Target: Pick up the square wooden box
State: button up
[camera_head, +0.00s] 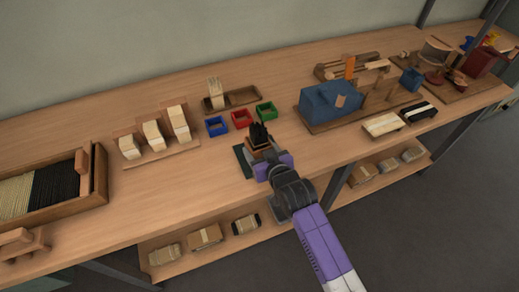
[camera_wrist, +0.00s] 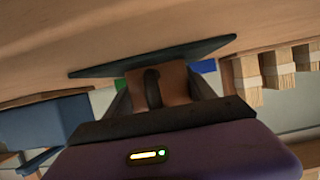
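A small square brown wooden box (camera_head: 259,143) with black bristles standing up out of it is at the dark green mat (camera_head: 241,161) near the front of the bench. My gripper (camera_head: 262,156) is at the box, on its near side. In the wrist view, the box (camera_wrist: 174,83) fills the space between my two fingers (camera_wrist: 160,92), with a dark rounded shape in front of its middle. The fingers lie along both its sides; I cannot tell whether they press on it. The mat also shows in the wrist view (camera_wrist: 105,71), just behind the box.
Blue (camera_head: 217,127), red (camera_head: 242,119) and green (camera_head: 266,111) trays lie behind the box. A blue machine (camera_head: 331,103) stands right. Bare bench lies left of the mat.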

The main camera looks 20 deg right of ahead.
jog(key=c, duration=0.5)
jog(key=shift+r, duration=0.15)
notch_tip(320, 180, up, 20)
jog(key=shift+f+p, duration=0.1)
jog(key=shift+p, duration=0.25)
